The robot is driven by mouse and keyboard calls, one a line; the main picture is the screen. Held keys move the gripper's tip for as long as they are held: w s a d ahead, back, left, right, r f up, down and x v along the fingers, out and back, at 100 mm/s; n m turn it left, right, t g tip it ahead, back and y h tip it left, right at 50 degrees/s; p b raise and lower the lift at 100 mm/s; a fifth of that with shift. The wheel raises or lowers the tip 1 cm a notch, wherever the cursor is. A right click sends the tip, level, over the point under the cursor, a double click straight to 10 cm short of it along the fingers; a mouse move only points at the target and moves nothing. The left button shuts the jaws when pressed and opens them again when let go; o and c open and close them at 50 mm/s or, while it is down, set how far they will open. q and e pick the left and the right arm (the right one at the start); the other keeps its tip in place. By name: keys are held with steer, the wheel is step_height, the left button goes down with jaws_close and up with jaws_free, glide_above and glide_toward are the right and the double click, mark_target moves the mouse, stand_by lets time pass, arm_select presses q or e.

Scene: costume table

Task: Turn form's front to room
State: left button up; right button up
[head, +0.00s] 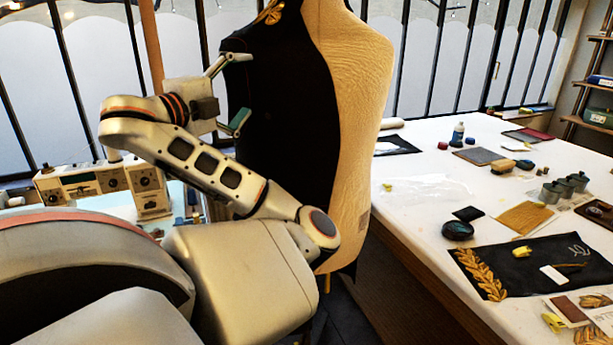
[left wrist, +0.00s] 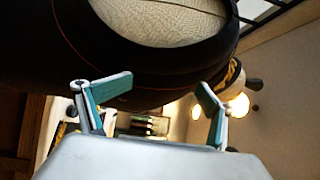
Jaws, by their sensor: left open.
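The dress form (head: 352,110) stands upright in front of me in the head view. Its left part is covered in black cloth and its right part is bare cream padding. Gold trim shows near its top left. My left gripper (head: 243,92) is open at the form's left edge, its fingers spread by the black cloth. In the left wrist view the form's dark cloth (left wrist: 150,92) and cream padding (left wrist: 165,20) fill the upper part, beyond the two parted fingers of the gripper (left wrist: 152,100). Contact cannot be told. My right gripper is not in view.
A white-topped table (head: 415,215) stands right of the form, close to it. It bears a black embroidered cloth (head: 530,268), a dark round dish (head: 458,230) and small tins (head: 565,188). A sewing machine (head: 100,182) stands at left behind my arm.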

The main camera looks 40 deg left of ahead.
mark_target(235, 64)
arm_select(q)
steer(key=o, duration=0.3)
steer(key=shift+w+f+h, duration=0.3)
steer(key=shift+w+f, duration=0.35)
steer(key=shift+r, duration=0.2)
steer(key=a+r, duration=0.1)
steer(key=r, duration=0.1)
steer(key=a+r, duration=0.1)
steer(key=r, duration=0.1)
steer(key=s+a+r, duration=0.1)
steer(key=a+r, duration=0.1)
steer(key=shift+r+p, duration=0.1)
steer(key=shift+p, duration=0.25)
jaws_close()
steer(key=shift+w+a, duration=0.2)
steer(key=shift+a, duration=0.1)
steer(key=shift+d+r, duration=0.2)
steer(key=shift+d, duration=0.05)
steer(key=a+b, duration=0.1)
steer(key=a, duration=0.1)
steer(key=a+b, duration=0.1)
steer(key=a, duration=0.2)
steer(key=shift+s+a+r, duration=0.1)
steer(key=shift+a+r, duration=0.1)
steer(key=shift+a, duration=0.1)
